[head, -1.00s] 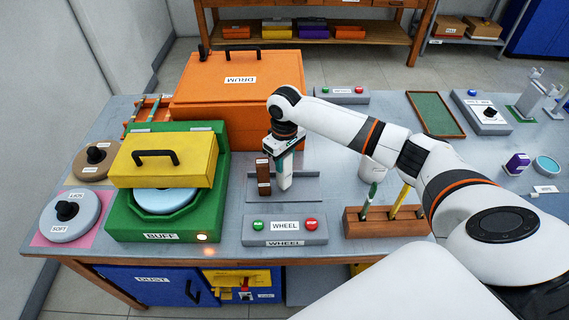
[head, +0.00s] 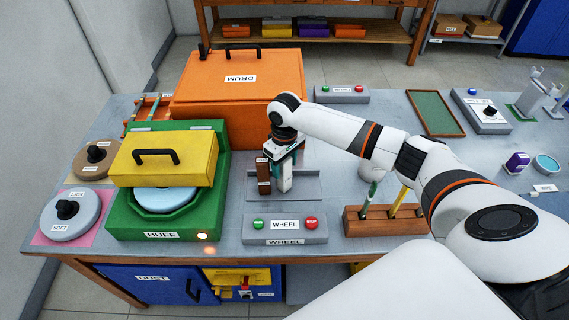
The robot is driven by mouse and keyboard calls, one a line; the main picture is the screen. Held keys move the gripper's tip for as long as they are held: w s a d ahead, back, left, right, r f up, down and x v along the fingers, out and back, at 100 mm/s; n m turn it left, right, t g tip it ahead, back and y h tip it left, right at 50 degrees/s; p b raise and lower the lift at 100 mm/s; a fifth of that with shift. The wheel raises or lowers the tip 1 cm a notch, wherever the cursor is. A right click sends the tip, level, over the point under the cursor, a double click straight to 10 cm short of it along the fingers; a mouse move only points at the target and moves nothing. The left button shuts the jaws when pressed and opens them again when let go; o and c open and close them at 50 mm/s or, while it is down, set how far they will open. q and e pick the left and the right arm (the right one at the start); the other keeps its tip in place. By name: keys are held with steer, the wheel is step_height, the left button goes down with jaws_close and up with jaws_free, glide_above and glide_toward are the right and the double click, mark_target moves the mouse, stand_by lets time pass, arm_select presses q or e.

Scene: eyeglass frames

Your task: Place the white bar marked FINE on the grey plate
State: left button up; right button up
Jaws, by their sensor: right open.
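A white bar (head: 285,178) stands upright on a grey plate (head: 308,187) behind the WHEEL button panel. Its marking cannot be read at this size. A brown bar (head: 263,178) stands upright just left of it. My right gripper (head: 286,159) points down at the top of the white bar, with its fingers apart around or just above it; I cannot tell whether they touch it. The gripper hides the bar's top. My left gripper is not in view.
The WHEEL panel (head: 285,229) is in front. The green BUFF machine (head: 218,200) with its yellow lid (head: 190,172) is at left, and the orange DRUM box (head: 240,100) behind. A wooden rack (head: 385,222) stands right, under my arm.

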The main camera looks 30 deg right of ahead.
step_height(320, 180, up, 12)
steer(key=shift+r+b, duration=0.1)
steer(key=shift+b, duration=0.3)
stand_by(0.4)
